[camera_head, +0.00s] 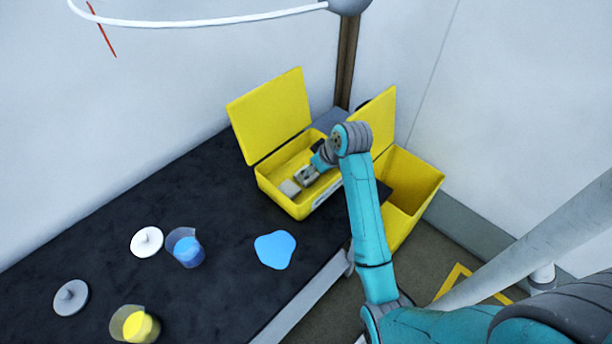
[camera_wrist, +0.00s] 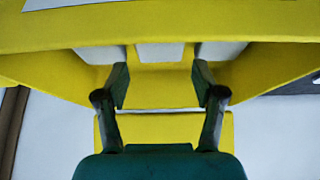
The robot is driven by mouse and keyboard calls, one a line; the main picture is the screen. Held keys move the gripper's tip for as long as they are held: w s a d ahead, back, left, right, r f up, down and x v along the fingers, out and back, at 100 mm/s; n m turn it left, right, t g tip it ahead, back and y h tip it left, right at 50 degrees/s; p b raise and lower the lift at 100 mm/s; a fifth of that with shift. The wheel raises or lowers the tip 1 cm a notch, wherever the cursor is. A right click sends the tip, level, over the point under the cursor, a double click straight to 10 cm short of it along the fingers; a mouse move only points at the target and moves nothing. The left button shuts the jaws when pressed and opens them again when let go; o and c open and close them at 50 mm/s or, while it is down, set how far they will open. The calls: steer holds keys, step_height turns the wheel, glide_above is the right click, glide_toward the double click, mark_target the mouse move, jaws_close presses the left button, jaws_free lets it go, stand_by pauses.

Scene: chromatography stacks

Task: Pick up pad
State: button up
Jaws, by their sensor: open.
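An open yellow box (camera_head: 297,208) stands on the dark table with its lid raised. A pale grey pad (camera_head: 290,188) lies inside near its left end. Another pale block (camera_head: 307,175) shows beside it, close to my gripper (camera_head: 317,165), which is over the box. In the wrist view, my gripper (camera_wrist: 161,82) has its two fingers apart, with nothing between the tips. A pale pad (camera_wrist: 160,52) shows beyond the gap, with one pale piece (camera_wrist: 95,54) to the left and another (camera_wrist: 222,50) to the right. The box wall (camera_wrist: 160,28) partly hides them.
A second open yellow box (camera_head: 412,190) stands lower, right of the table. A blue spill (camera_head: 275,249), a blue-filled beaker (camera_head: 186,248), a yellow-filled beaker (camera_head: 135,325), a white lid (camera_head: 146,242) and a grey lid (camera_head: 71,297) are on the table.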

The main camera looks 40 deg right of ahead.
mark_target(306, 184)
steer(key=shift+x, duration=2.3)
steer(key=shift+s, duration=0.2)
steer(key=c, duration=0.5)
